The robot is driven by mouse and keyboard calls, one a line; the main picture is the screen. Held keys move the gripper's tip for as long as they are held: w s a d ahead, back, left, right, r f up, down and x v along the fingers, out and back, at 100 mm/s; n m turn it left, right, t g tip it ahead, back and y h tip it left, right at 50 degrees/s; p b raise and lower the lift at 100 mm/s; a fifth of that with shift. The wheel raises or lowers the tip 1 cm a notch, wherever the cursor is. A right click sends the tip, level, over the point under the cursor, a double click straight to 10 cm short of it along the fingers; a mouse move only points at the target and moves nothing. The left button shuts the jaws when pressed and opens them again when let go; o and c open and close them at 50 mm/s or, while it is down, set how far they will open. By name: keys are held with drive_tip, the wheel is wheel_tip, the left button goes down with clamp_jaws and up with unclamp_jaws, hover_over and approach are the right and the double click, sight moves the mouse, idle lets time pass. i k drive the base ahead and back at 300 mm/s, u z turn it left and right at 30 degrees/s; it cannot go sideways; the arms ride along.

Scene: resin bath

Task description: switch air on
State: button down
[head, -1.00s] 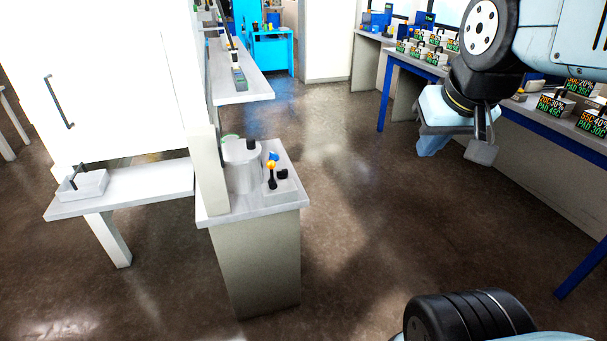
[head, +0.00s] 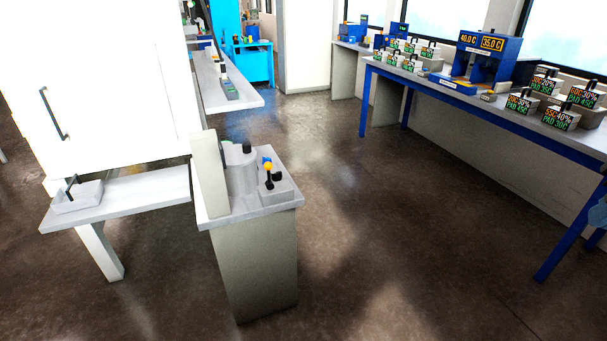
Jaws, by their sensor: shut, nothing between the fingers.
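A small control block (head: 277,189) sits on top of the grey pedestal at centre left. It carries a yellow-topped black lever (head: 268,174), a blue part and a black knob (head: 277,177). I see no readable label, so I cannot tell whether one of these is the air switch. A pale grey cylinder (head: 241,176) with a black knob on top stands beside the block. My gripper is not in view. A pale blue piece at the right edge may be part of my arm.
The pedestal (head: 255,265) stands on open brown floor (head: 380,230). A white cabinet (head: 95,95) and low white shelf (head: 130,197) are to its left. A blue-framed bench (head: 470,105) with several labelled blocks and a blue display machine (head: 487,58) runs along the right.

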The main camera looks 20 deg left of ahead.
sight(276, 176)
drive_tip(key=z, duration=0.05)
drive_tip(key=i, duration=1.25)
drive_tip(key=u, duration=0.75)
drive_tip(key=i, duration=0.6)
drive_tip(key=u, duration=0.25)
drive_tip(key=k, duration=0.9)
drive_tip(key=u, duration=0.15)
drive_tip(key=i, duration=0.85)
drive_tip(key=u, duration=0.05)
